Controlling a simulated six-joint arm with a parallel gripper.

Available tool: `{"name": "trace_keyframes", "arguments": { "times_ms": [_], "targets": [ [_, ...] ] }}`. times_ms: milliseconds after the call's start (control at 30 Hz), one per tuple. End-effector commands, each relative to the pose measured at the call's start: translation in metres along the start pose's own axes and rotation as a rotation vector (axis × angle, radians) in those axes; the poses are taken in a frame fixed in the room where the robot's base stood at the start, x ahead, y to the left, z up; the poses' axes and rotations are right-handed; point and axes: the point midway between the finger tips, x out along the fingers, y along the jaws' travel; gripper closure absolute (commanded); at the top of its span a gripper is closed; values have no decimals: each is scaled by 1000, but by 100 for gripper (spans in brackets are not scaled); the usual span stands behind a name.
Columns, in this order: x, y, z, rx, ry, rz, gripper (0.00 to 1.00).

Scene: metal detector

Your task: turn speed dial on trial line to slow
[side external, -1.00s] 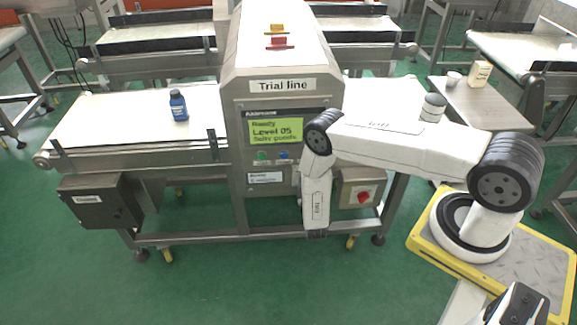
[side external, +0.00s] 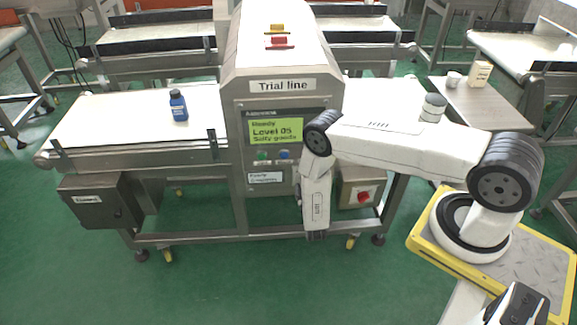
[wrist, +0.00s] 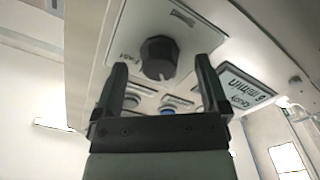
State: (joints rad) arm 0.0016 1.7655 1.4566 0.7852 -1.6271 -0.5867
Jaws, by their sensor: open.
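The black speed dial (wrist: 159,57) shows in the wrist view on a pale panel, with small lettering beside it. My gripper (wrist: 160,80) is open in that view, with one finger on each side of the dial in the picture. I cannot tell whether the fingers touch it. In the side view the trial line machine (side external: 283,86) stands in the middle, and my wrist hangs at the right of its front panel. The dial and my fingertips are hidden there behind my arm.
The green display (side external: 276,132) reads Level 05. A red knob (side external: 363,197) on a box lies just right of my wrist. A blue bottle (side external: 178,105) stands on the left belt.

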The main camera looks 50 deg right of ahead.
Motion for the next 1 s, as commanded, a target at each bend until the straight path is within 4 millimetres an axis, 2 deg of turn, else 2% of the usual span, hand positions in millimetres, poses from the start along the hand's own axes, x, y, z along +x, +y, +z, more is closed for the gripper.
{"name": "trace_keyframes", "arguments": {
  "times_ms": [600,800,1000],
  "targets": [
    [-63,-1,0,-3,0,-4,6],
    [-74,0,0,-1,0,-2,6],
    [-76,0,0,-2,0,-1,6]
  ]
}}
